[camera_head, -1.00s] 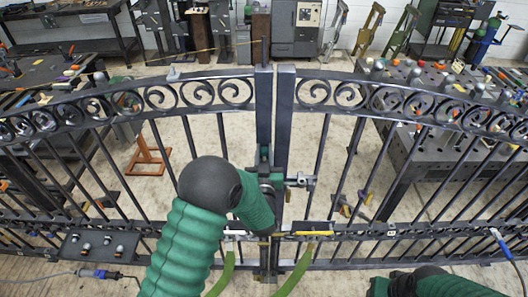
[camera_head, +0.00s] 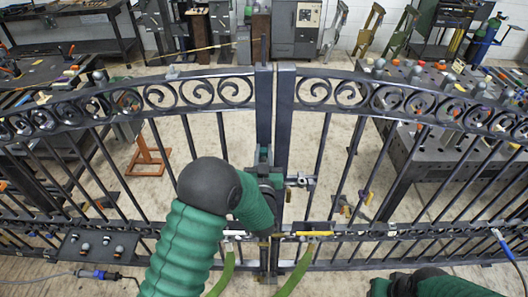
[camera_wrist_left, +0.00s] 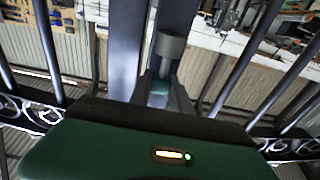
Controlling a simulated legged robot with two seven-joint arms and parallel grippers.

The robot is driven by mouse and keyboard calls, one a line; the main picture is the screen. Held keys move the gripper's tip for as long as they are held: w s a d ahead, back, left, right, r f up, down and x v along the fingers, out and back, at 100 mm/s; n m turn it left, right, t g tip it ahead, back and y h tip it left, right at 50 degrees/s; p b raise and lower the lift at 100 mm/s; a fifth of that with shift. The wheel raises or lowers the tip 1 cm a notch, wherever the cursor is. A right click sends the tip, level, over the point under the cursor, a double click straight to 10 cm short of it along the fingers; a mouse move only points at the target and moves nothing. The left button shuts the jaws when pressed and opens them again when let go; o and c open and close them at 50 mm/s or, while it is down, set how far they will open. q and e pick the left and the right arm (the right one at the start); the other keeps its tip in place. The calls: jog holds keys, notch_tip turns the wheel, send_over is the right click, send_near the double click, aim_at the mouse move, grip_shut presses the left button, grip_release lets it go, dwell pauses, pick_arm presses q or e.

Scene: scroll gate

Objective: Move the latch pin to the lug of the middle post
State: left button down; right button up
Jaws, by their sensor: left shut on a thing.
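Two dark upright posts meet mid-gate: a left one (camera_head: 264,105) and a right one (camera_head: 285,105). My left gripper (camera_head: 266,158) is at the left post, below the scrollwork, largely hidden behind my own green arm. In the left wrist view, my left gripper (camera_wrist_left: 162,88) is shut on a grey cylindrical piece, seemingly the latch pin (camera_wrist_left: 172,45), in front of a post (camera_wrist_left: 127,50). I cannot tell whether the pin touches a lug. A metal latch fitting (camera_head: 301,181) sticks out right of the posts. My right arm shows at the lower right; its jaws cannot be made out.
The gate's scroll band (camera_head: 160,97) and bars span the view. A dark plate with several studs (camera_head: 98,246) is at the lower left. Cluttered worktables stand behind the gate at left and right (camera_head: 440,150). An orange stand (camera_head: 148,160) is on the floor.

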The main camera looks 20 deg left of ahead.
pick_arm(q)
jog(key=shift+f+b, duration=0.9)
jog(key=shift+f, duration=0.15)
jog(key=c, duration=1.1)
grip_release()
jog(key=b+v, duration=0.3)
jog(key=v, duration=1.3)
jog(key=shift+s+d+f+b, duration=0.1)
jog(key=shift+s+f+b, duration=0.05)
jog(key=shift+s+b, duration=0.2)
